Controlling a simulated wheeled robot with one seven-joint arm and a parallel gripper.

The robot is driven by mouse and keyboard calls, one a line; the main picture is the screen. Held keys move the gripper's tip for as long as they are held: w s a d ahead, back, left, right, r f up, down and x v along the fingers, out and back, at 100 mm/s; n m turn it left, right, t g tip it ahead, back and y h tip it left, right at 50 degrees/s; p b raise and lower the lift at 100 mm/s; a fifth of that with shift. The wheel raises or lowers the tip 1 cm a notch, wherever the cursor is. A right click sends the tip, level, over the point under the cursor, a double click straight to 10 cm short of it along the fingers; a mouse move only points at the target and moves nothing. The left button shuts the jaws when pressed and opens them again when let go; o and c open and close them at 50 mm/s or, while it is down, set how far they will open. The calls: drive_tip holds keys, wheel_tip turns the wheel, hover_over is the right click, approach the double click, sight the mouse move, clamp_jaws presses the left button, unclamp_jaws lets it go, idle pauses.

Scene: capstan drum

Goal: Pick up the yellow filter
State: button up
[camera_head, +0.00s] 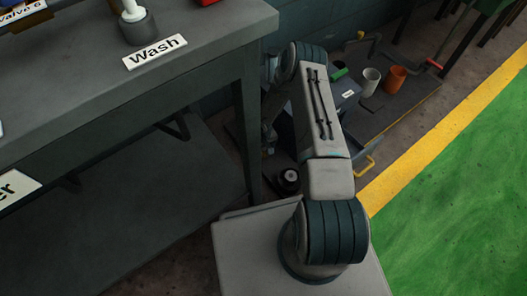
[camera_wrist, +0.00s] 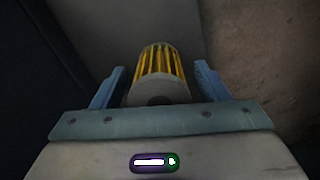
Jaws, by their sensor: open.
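The yellow filter (camera_wrist: 160,64) shows in the wrist view as a ribbed yellow cylinder with a grey end cap turned toward the camera. It lies between the two blue fingers of my gripper (camera_wrist: 160,82). The fingers are apart, and a gap shows on each side of the filter. I cannot tell how far the filter is in depth from the fingertips. In the head view my arm reaches down and away beside the bench, and neither my gripper nor the yellow filter can be made out there.
A grey bench (camera_head: 130,85) with a "Wash" label (camera_head: 154,52) stands at the left, close beside my arm. A low platform (camera_head: 395,105) at the back right carries a white cup (camera_head: 370,82) and an orange cup (camera_head: 395,80). Green floor (camera_head: 465,190) at the right is clear.

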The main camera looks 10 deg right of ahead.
drive_tip(key=c, duration=1.1)
drive_tip(key=shift+r, duration=0.15)
